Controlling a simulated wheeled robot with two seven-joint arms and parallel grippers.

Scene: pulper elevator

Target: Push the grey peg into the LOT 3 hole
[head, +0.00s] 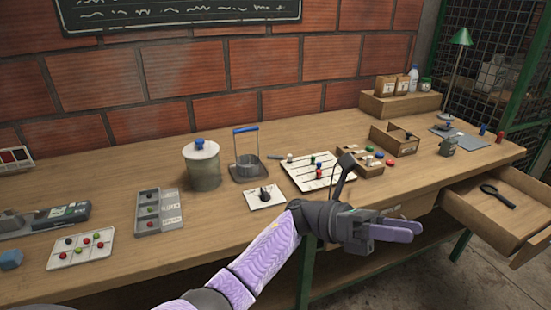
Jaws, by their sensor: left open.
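My left gripper (395,230) is in front of the table's front edge, with its purple fingers pointing right. It is open and holds nothing that I can see. A white board with dark lines (338,181) lies on the table behind it, carrying several small pegs in green, red and blue. A small pale, greyish peg-like piece (290,157) stands at the board's back left corner; I cannot tell whether it is the grey peg. The LOT 3 label and hole are too small to read. My right gripper is not in view.
A wooden compartment box (368,169) stands right of the board. A white card with a dark knob (264,197), a wire basket (247,171) and a lidded canister (203,166) stand to its left. An open drawer (500,209) juts out at right.

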